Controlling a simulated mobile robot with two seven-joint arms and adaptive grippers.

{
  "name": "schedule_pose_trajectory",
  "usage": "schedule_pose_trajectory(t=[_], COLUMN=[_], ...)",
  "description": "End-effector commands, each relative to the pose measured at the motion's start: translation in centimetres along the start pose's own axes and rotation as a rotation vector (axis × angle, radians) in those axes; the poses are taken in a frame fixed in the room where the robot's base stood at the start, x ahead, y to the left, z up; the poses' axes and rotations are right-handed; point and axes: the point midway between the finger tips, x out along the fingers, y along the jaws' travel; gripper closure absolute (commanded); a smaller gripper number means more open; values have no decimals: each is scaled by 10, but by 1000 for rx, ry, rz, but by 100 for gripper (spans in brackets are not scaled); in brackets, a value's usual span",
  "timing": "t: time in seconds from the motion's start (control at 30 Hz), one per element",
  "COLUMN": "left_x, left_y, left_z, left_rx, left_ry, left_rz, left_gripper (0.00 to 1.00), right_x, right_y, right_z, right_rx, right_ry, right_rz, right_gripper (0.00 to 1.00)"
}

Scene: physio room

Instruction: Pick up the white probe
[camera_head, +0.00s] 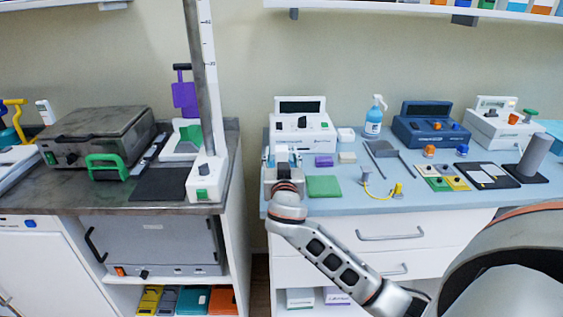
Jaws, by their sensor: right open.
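My right gripper (283,158) is over the left end of the blue-grey counter (440,200), just in front of a white device with a dark display (303,130). Its fingers point away toward the device and are open. A small pale, whitish shape (282,151) shows between or just behind the fingers; it may be the white probe, but the gripper covers most of it. I cannot tell whether the fingers touch it. My left gripper is not in view.
A green cloth (324,186), a purple block (324,160) and a beige block (347,157) lie right of the gripper. A spray bottle (374,118) and a blue device (430,125) stand farther right. A grey post (201,80) stands left, beyond a gap between the counters.

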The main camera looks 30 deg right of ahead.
Motion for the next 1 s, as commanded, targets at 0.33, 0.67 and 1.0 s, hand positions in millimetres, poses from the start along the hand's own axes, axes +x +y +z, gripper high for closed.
schedule_pose_trajectory(t=[0.33,0.67,1.0], left_x=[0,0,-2], left_y=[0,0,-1], left_z=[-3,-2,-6], left_rx=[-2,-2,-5], left_ry=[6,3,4], left_rz=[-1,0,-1], left_gripper=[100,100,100], right_x=[0,0,0], right_y=[0,0,0], right_z=[0,-2,-38], right_rx=[0,0,7], right_ry=[0,2,6], right_rz=[0,0,0], right_gripper=[96,96,96])
